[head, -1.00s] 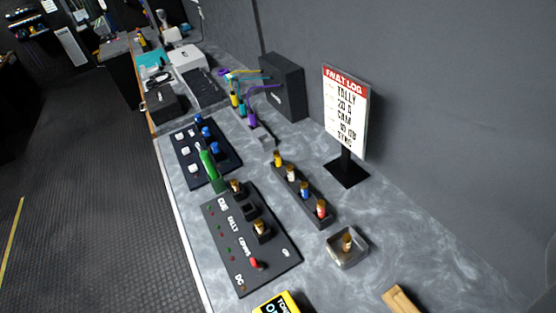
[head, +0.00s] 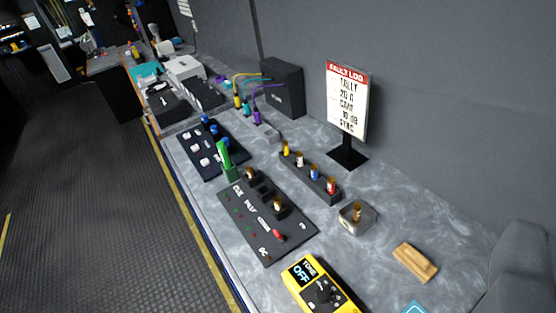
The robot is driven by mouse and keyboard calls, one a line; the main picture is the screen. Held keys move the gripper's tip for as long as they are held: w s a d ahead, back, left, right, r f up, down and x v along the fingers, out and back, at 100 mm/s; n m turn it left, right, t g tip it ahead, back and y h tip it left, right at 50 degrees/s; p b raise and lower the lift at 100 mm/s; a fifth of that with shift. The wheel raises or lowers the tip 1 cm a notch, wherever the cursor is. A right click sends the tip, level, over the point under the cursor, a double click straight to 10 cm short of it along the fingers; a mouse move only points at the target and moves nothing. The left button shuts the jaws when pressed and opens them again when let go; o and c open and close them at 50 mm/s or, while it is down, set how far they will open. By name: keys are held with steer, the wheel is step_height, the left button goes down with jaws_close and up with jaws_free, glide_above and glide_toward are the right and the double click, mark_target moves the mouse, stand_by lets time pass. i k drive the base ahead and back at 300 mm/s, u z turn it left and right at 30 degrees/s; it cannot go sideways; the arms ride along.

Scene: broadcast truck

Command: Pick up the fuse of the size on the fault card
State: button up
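The fault card (head: 347,100) stands upright on a black stand at the back of the bench. It has a red "FAULT LOG" header and reads "TALLY 20 A", then "CAM 10 dB" and "SYNC". My gripper is not in view.
A black panel (head: 245,220) with CUE, TALLY and DC labels has brown-topped fuses and a dark gap between them. A green upright tool (head: 224,155) stands behind it. A yellow meter (head: 322,286), showing OFF, and a wooden block (head: 415,262) are nearer. Bare bench lies between tray and block.

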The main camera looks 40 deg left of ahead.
mark_target(285, 144)
steer(key=z, duration=2.8)
steer(key=k, duration=1.3)
steer(key=u, duration=2.25)
steer(key=i, duration=0.8)
steer(key=u, duration=0.1)
